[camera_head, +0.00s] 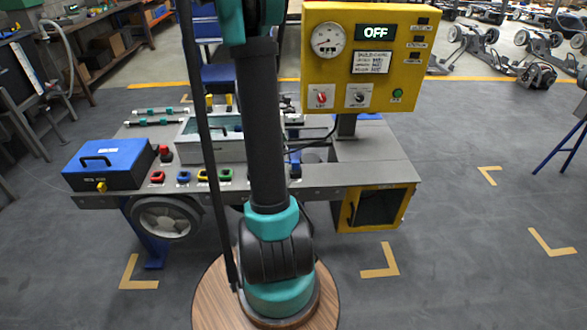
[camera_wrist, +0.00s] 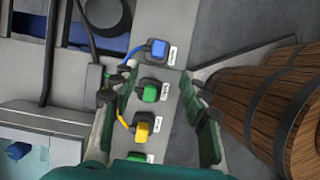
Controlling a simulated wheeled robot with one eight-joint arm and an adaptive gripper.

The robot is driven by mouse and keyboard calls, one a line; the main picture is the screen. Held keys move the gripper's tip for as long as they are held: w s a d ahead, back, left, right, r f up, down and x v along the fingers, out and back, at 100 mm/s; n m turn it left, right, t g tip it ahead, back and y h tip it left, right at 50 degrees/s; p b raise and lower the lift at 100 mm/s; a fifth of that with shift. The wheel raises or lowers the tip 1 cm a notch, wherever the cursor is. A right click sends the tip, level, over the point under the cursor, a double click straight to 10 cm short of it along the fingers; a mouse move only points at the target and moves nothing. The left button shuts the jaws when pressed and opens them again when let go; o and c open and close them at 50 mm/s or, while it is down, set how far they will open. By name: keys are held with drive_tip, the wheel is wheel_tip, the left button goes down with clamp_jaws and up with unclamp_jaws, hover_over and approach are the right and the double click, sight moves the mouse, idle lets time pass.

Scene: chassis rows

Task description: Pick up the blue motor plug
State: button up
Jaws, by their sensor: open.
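A blue plug (camera_wrist: 158,48) with a blue cable sits on the grey chassis rail in the wrist view, beside a white label. It is the farthest up in a row, above a green plug (camera_wrist: 149,92), a yellow plug (camera_wrist: 142,130) and another green one at the bottom edge. My gripper (camera_wrist: 160,95) is open and empty, its fingers on either side of the row. The blue plug is beyond the fingertips, not between them. In the head view my arm covers much of the rail; a blue connector (camera_head: 184,176) shows at its left. The plug labels are unreadable.
A blue case (camera_head: 108,160) stands on the chassis's left end. A grey open tray (camera_head: 190,150) lies behind the rail; a blue item (camera_wrist: 18,150) shows in the wrist view's lower left. A yellow control panel (camera_head: 370,55) reading OFF stands at right.

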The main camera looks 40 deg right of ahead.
hover_over(295, 161)
drive_tip(key=w+a, duration=0.1)
drive_tip(key=a, duration=0.1)
wheel_tip(295, 161, down, 5)
drive_tip(key=shift+x, duration=3)
drive_tip(key=shift+d, duration=0.1)
clamp_jaws()
